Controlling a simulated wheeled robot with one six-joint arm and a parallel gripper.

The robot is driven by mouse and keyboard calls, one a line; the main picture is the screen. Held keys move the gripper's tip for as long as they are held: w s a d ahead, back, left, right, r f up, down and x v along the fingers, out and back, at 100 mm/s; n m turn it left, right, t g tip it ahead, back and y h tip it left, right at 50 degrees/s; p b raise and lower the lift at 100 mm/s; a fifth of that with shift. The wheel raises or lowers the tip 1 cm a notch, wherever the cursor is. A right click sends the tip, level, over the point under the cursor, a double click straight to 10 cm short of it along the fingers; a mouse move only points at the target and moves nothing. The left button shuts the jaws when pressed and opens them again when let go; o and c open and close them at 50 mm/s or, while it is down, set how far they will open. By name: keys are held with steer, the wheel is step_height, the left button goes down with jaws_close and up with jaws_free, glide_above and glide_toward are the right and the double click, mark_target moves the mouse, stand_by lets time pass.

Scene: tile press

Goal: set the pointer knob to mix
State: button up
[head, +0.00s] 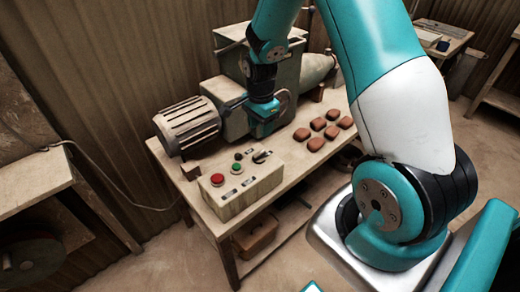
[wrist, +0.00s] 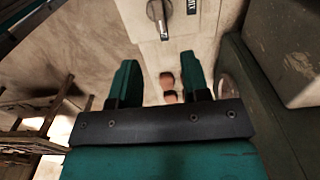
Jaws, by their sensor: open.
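The pointer knob (head: 262,156) is a dark knob on the top right of a pale control box (head: 240,186) in the head view. It also shows at the top edge of the wrist view (wrist: 158,14), partly cut off. A dark label (wrist: 193,6) with white letters, also cut off, lies just right of it there. I cannot tell the knob's exact setting. My gripper (head: 263,132) hangs above the bench behind the control box. In the wrist view its two teal fingers (wrist: 160,82) are apart with nothing held, and the knob lies beyond them, untouched.
The box also carries a red button (head: 217,179) and a green button (head: 237,168). A ribbed motor (head: 188,125) and the press body (head: 285,72) stand close behind and beside my gripper. Several brown tiles (head: 317,144) lie on the bench to the right.

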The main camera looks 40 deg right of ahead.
mark_target(260, 153)
step_height(260, 153, down, 10)
steer(key=shift+f+p, duration=0.2)
steer(key=shift+p, duration=0.4)
jaws_close()
